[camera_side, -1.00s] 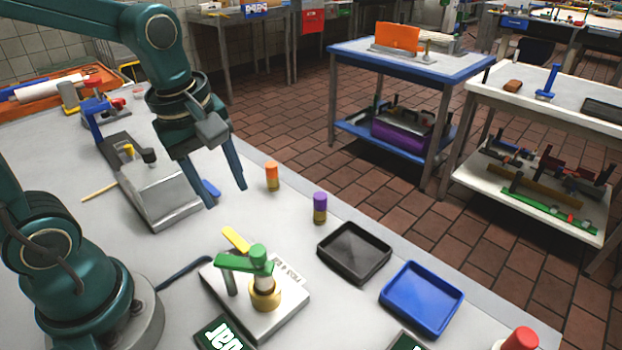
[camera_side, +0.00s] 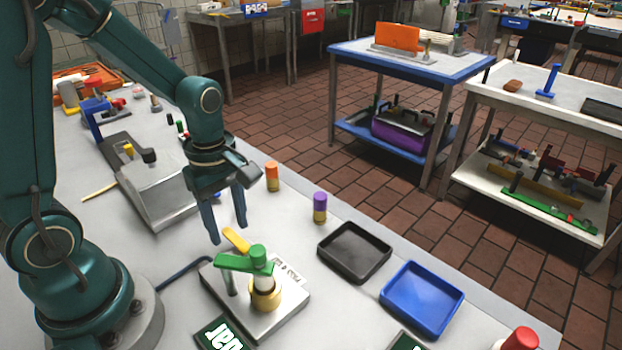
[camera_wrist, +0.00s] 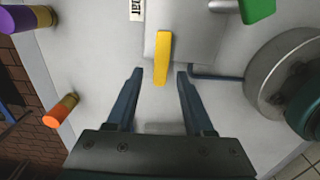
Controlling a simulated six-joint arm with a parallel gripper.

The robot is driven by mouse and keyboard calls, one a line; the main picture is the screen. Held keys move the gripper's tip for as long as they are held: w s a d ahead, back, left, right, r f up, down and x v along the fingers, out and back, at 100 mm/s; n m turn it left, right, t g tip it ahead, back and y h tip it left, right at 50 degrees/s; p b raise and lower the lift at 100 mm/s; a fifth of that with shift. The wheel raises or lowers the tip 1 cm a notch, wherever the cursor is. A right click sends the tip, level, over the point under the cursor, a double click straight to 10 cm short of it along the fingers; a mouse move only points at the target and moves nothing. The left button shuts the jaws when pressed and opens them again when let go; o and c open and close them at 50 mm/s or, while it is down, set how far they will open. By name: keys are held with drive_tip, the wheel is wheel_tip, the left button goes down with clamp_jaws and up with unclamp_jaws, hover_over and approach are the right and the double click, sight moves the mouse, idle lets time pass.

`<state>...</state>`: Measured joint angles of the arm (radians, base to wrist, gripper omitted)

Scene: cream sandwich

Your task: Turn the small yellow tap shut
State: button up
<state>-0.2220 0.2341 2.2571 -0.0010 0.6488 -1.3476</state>
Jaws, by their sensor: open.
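The small yellow tap handle (camera_side: 236,240) sits at the back edge of a grey metal block (camera_side: 286,322), beside a green lever (camera_side: 246,263) on a brass fitting. In the wrist view the yellow handle (camera_wrist: 162,58) points toward my gripper and lies ahead of the gap between the fingers. My gripper (camera_side: 228,240) points down, open and empty, just behind the handle and above the table. Its two fingers also show in the wrist view (camera_wrist: 158,75), one on each side of the handle's line, not touching it as far as I can see.
An orange cylinder (camera_side: 272,176) and a purple-topped cylinder (camera_side: 320,208) stand to the right. A black tray (camera_side: 354,278) and a blue tray (camera_side: 455,322) lie near the table edge. A grey sloped box (camera_side: 160,205) stands left of my gripper.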

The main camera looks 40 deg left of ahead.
clamp_jaws()
drive_tip(key=m, duration=0.1)
drive_tip(key=w+m, duration=0.1)
drive_tip(key=m, duration=0.2)
drive_tip(key=shift+w+d, duration=0.15)
drive_tip(key=shift+w, duration=0.15)
drive_tip(key=m, duration=0.2)
drive_tip(key=w+m, duration=0.1)
drive_tip(key=m, duration=0.1)
drive_tip(key=d+m, duration=0.1)
drive_tip(key=shift+w+d+m, duration=0.1)
drive_tip(key=shift+w+m, duration=0.2)
drive_tip(key=shift+m, duration=0.1)
drive_tip(key=m, duration=0.2)
drive_tip(key=d+m, duration=0.1)
drive_tip(key=m, duration=0.1)
drive_tip(key=shift+w+d, duration=0.2)
drive_tip(key=shift+w, duration=0.2)
drive_tip(key=shift+w+d+m, duration=0.1)
drive_tip(key=shift+d+m, duration=0.25)
drive_tip(key=shift+m, duration=0.65)
drive_tip(key=shift+d+m, duration=0.3)
drive_tip(key=shift+m, duration=0.7)
